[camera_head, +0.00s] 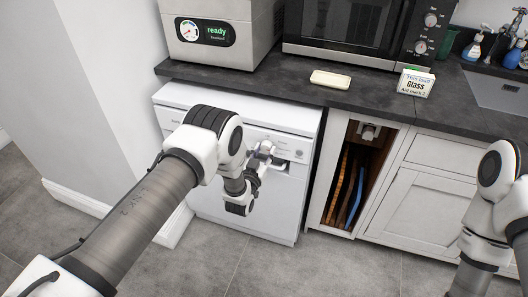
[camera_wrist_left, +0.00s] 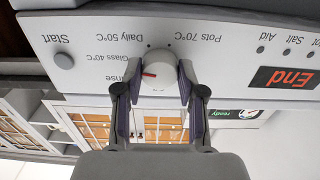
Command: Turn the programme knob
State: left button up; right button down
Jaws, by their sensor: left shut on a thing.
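The white dishwasher (camera_head: 275,215) stands under the dark worktop in the head view. My left gripper (camera_head: 264,152) is at its upper front, hiding the knob there. In the left wrist view, which is upside down, the round programme knob (camera_wrist_left: 160,66) sits between the two fingers of my left gripper (camera_wrist_left: 160,84), which is shut on it. The knob's red mark points to the picture's left, near the "Glass 40°C" and partly hidden "Rinse" labels. A Start button (camera_wrist_left: 64,61) and a red "End" display (camera_wrist_left: 285,78) are on the panel. My right gripper is out of view.
A card (camera_head: 415,82) on the worktop reads "This load: Glass", "Aid mark 2". A pale yellow bar (camera_head: 330,79) lies beside it. A machine showing "ready" (camera_head: 217,31) and a microwave (camera_head: 345,22) stand behind. An open tray slot (camera_head: 352,185) is right of the dishwasher.

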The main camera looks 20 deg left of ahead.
pick_arm(q)
jog(key=n+b, duration=0.1)
jog(key=n, duration=0.3)
jog(key=n+b, duration=0.1)
jog(key=n, duration=0.4)
jog(key=shift+n, duration=0.4)
jog(key=n+b, duration=0.1)
jog(key=n, duration=0.4)
jog(key=shift+d+r+n, duration=0.1)
jog(key=shift+r+n, duration=0.05)
jog(key=shift+n, duration=0.15)
jog(key=n, duration=0.4)
jog(key=shift+n, duration=0.3)
jog(key=o, duration=1.2)
jog(key=shift+w, duration=0.1)
jog(key=shift+c, duration=0.2)
